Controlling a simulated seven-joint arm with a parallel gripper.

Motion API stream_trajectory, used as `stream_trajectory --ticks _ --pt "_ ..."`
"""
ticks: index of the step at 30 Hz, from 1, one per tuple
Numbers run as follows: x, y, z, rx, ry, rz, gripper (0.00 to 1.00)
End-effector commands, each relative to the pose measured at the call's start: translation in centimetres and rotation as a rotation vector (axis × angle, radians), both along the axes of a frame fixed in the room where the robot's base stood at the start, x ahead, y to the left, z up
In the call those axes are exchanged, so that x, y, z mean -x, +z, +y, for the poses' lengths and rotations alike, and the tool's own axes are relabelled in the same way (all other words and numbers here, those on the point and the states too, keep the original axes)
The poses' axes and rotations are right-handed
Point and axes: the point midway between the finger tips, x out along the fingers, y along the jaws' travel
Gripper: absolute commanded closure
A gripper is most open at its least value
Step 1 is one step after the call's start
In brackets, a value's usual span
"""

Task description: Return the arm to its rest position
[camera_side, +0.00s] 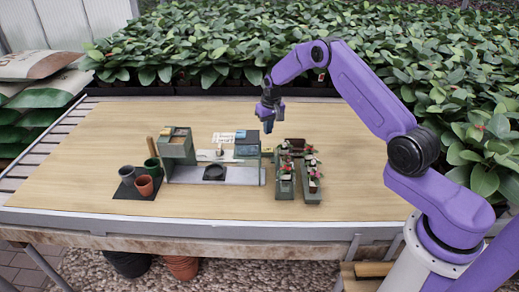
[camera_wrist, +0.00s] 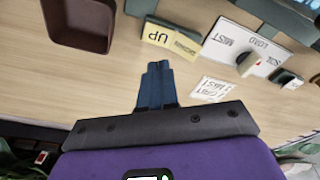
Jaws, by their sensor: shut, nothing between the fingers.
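My purple arm reaches over the wooden table from the right in the side view. My gripper (camera_side: 268,123) hangs above the table, over the area between the green workstation and the flower trays. It touches nothing there. In the wrist view my gripper (camera_wrist: 158,68) shows its two blue fingers closed together with nothing held.
A green workstation (camera_side: 215,173) stands mid-table. Pots (camera_side: 144,186) sit on a dark mat at left. Flower trays (camera_side: 285,187) stand right of the workstation. A brown bin (camera_wrist: 80,22) and a control panel (camera_wrist: 245,48) show in the wrist view. The table's right side is clear.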

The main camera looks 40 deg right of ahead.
Motion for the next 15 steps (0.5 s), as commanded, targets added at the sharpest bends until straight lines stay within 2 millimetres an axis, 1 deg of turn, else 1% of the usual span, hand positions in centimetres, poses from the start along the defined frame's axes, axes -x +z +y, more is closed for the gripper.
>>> stream_trajectory --ticks 3,12,15 --pt "0.0 0.47 0.01 0.0 0.0 -0.001 1.0" --pt "0.03 0.52 0.02 0.0 0.001 0.0 1.0" --pt "0.44 0.92 0.25 -0.002 0.01 0.01 1.0"
